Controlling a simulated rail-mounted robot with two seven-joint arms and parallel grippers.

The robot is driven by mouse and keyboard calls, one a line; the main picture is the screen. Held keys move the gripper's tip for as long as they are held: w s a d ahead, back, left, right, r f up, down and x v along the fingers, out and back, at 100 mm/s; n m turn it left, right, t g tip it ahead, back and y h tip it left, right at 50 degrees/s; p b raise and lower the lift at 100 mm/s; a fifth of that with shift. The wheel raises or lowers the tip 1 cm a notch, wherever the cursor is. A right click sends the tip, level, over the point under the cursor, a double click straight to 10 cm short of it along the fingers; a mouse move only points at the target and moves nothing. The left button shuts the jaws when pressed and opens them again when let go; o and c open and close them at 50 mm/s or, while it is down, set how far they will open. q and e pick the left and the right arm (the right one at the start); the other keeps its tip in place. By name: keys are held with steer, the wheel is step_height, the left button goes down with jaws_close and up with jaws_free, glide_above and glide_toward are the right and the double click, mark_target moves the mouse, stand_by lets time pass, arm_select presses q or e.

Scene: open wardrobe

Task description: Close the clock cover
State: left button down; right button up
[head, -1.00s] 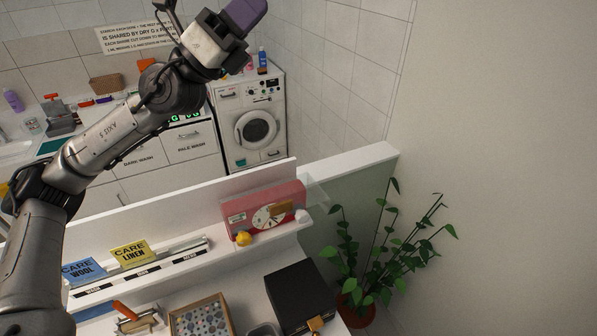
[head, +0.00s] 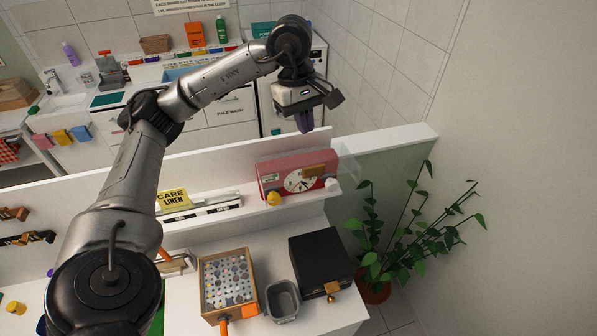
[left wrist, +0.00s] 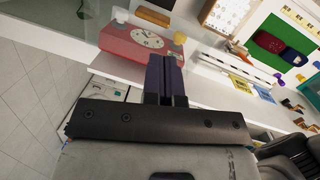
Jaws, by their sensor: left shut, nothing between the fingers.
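The red clock (head: 290,184) stands on the white shelf, with a white round dial and a brown block on its front. A clear panel (head: 346,166), which looks like its cover, sticks out at the clock's top right; its exact angle is hard to tell. My left gripper (head: 304,124) is above and behind the clock, apart from it, its purple fingers pointing down. In the left wrist view the fingers (left wrist: 164,75) are together and empty, with the clock (left wrist: 142,47) beyond them to the upper left. My right gripper is out of view.
A yellow knob-like piece (head: 273,198) sits at the clock's front left. The yellow care card (head: 172,198) stands left on the shelf. Below are a black box (head: 320,258), a grey bin (head: 284,300) and a tray of discs (head: 228,282). A plant (head: 405,235) stands right.

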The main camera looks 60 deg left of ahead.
arm_select(q)
steer(key=s+a+m+g, duration=0.1)
steer(key=s, duration=0.1)
steer(key=m+b, duration=0.1)
steer(key=b, duration=0.3)
glide_toward(296, 180)
steer(key=shift+y, duration=0.4)
steer(key=f, duration=0.3)
steer(key=d+f+p, duration=0.1)
steer(key=f, duration=0.1)
steer(key=shift+w+f, duration=0.1)
steer(key=shift+f, duration=0.2)
steer(key=shift+d+f, duration=0.1)
steer(key=shift+f, duration=0.85)
